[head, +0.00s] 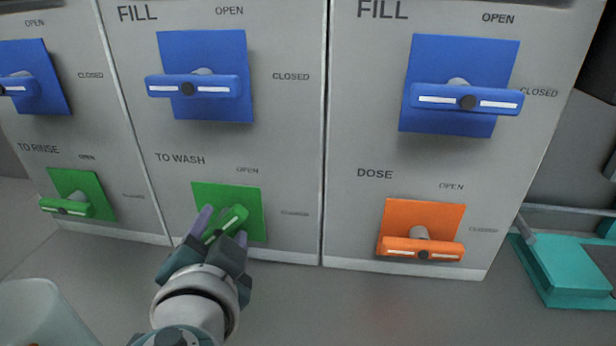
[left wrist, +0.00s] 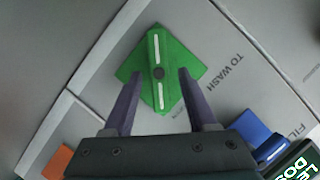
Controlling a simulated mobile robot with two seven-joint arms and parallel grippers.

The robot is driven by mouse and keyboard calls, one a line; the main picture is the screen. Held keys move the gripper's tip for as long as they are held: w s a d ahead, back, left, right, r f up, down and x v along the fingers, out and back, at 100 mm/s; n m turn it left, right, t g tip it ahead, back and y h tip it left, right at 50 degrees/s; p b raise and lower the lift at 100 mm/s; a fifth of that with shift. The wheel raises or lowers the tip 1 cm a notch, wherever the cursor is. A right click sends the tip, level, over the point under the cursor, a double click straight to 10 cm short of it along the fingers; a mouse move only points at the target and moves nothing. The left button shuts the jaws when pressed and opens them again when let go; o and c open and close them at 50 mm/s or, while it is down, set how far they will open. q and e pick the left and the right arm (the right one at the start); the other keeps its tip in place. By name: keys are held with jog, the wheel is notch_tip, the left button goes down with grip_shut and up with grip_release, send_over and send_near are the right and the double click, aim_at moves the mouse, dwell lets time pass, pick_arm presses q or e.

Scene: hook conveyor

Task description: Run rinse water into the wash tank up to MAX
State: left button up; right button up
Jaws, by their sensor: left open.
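The green TO WASH valve handle (head: 232,217) sits on a green square plate (head: 252,197) low on the middle panel. The handle is tilted, lying between the OPEN and CLOSED labels. My left gripper (head: 223,226) is open, with its purple fingers on either side of the handle. In the left wrist view the handle (left wrist: 157,55) lies lengthwise between the fingertips, with a gap visible on each side. The wash tank and its MAX mark cannot be made out. My right gripper is not in view.
Blue FILL handles (head: 215,87) and (head: 490,101) lie level toward CLOSED, as does the orange DOSE handle (head: 440,249). A green TO RINSE handle (head: 75,208) is at left. A pale translucent container (head: 40,315) stands lower left. A teal object (head: 560,270) is at right.

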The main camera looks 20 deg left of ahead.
pick_arm(q)
jog(key=shift+x, duration=0.85)
grip_shut()
